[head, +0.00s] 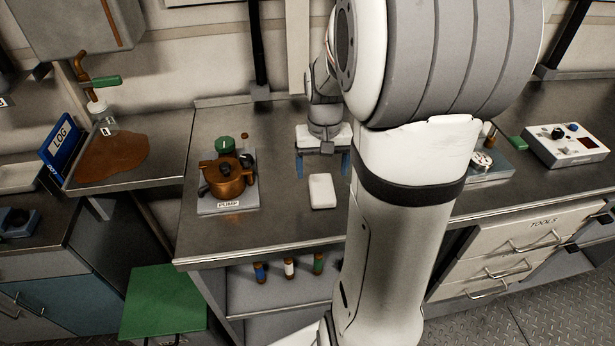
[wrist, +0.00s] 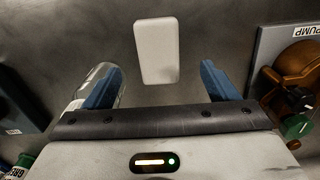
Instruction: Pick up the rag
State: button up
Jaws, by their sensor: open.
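A white, flat rectangle with rounded corners, which looks like the folded rag (head: 322,191), lies on the steel bench between the pump and my arm. It also shows in the wrist view (wrist: 156,52), beyond the fingertips and roughly between their lines. My gripper (head: 322,167) points down behind the rag in the head view, its two blue fingers apart. In the wrist view my gripper (wrist: 155,88) is open with nothing between the fingers. The rag is apart from both fingers. The gripper's height above the bench is hard to tell.
A copper pump (head: 228,180) on a grey plate stands left of the rag. A clear glass vessel (wrist: 88,88) shows beside one finger in the wrist view. A brown spill (head: 113,155) lies on the left counter. A control box (head: 565,146) stands far right.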

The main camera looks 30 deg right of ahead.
aim_at(322, 186)
jog(key=f, duration=0.6)
jog(key=shift+w+d+f, duration=0.25)
jog(key=shift+w+f, duration=0.1)
jog(key=shift+c, duration=0.3)
jog(key=c, duration=1)
notch_tip(322, 186, up, 10)
